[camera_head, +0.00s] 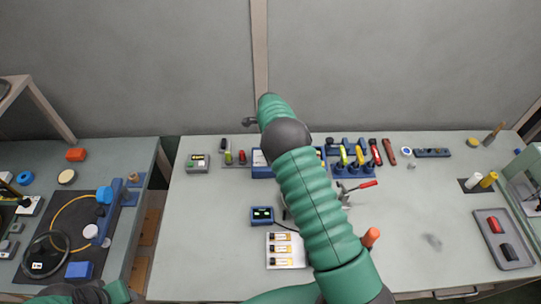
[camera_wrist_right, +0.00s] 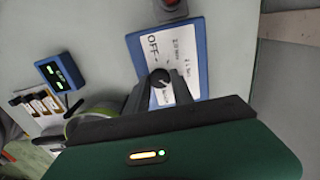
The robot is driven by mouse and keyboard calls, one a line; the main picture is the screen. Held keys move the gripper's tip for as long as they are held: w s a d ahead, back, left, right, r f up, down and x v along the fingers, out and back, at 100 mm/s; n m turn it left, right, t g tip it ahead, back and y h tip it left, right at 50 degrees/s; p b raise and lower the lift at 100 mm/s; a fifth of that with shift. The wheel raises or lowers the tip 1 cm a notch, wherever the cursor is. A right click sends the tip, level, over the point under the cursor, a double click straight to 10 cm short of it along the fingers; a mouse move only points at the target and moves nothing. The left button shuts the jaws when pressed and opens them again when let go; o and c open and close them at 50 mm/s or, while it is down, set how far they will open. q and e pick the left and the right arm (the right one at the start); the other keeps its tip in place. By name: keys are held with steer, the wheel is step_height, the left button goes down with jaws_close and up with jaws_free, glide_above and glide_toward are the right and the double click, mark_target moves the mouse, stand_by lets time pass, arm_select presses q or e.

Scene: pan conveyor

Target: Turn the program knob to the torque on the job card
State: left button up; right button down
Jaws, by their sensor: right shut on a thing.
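The dark round program knob (camera_wrist_right: 160,77) sits on a white panel with a blue border (camera_wrist_right: 202,62). The panel prints "OFF" and small Nm labels that are too blurred to read surely. My right gripper (camera_wrist_right: 160,88) is shut on the knob. A pale mark shows on the knob, but I cannot tell which label it points at. I cannot make out a readable job card. My left gripper is out of view.
A small blue display (camera_head: 262,215) with green digits stands near a white tray (camera_head: 270,263) of labelled yellow items. A blue rack (camera_head: 340,168) of coloured-handled tools and a red-handled tool (camera_head: 363,185) lie right of my arm.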

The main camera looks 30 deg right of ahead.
steer(key=shift+a+f, duration=0.2)
steer(key=c, duration=1.3)
jaws_free()
steer(key=shift+o, duration=1)
steer(key=shift+w, duration=0.1)
steer(key=shift+d, duration=0.1)
steer(key=shift+r, duration=0.1)
step_height(320, 180, up, 17)
steer(key=b, duration=0.1)
steer(key=shift+f, duration=0.2)
